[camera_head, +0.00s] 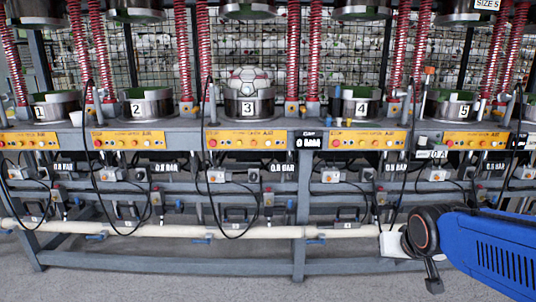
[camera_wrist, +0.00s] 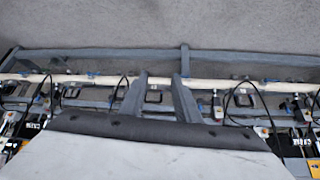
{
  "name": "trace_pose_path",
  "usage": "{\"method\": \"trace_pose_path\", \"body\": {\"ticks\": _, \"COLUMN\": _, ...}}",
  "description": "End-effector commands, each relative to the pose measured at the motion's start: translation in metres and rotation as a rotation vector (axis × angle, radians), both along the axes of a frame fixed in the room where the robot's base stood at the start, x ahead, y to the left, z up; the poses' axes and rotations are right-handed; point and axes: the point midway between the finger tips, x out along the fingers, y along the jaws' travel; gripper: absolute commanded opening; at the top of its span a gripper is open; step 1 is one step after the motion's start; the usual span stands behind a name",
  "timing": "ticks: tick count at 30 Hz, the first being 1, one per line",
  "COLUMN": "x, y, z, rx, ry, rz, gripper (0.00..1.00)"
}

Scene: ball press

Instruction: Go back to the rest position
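My arm, blue with a dark joint ringed in orange (camera_head: 424,232), reaches in from the right edge of the head view, low in front of the press bench. In the wrist view my gripper (camera_wrist: 160,76) shows as two grey fingers standing apart, with nothing held between them. Behind them are the cream pipe (camera_wrist: 85,78) and the grey lower frame of the bench. The fingers cannot be made out clearly in the head view. A white and red ball (camera_head: 249,80) sits in the round mould of press 3 (camera_head: 249,107), away from my gripper.
A row of numbered presses stands along the bench, with red springs (camera_head: 293,50) and yellow control panels (camera_head: 245,139). Black cables (camera_head: 122,232) hang in loops before the cream pipe (camera_head: 180,231). The bench's bottom rail (camera_head: 170,263) runs near the floor. Grey floor (camera_head: 150,288) in front is clear.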

Motion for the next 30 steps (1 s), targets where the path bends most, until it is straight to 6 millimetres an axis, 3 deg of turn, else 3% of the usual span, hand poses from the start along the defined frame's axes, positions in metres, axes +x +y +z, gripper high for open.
{"method": "trace_pose_path", "body": {"ticks": 6, "x": -0.074, "y": 0.012, "z": 0.007, "rx": -0.01, "ry": 0.091, "rz": 0.067, "gripper": 0.29}}
{"method": "trace_pose_path", "body": {"ticks": 13, "x": -0.134, "y": 0.023, "z": 0.005, "rx": -0.006, "ry": 0.173, "rz": 0.135, "gripper": 0.29}}
{"method": "trace_pose_path", "body": {"ticks": 18, "x": -0.152, "y": 0.027, "z": 0.004, "rx": -0.005, "ry": 0.198, "rz": 0.159, "gripper": 0.29}}
{"method": "trace_pose_path", "body": {"ticks": 30, "x": -0.153, "y": 0.027, "z": 0.004, "rx": -0.005, "ry": 0.201, "rz": 0.162, "gripper": 0.29}}
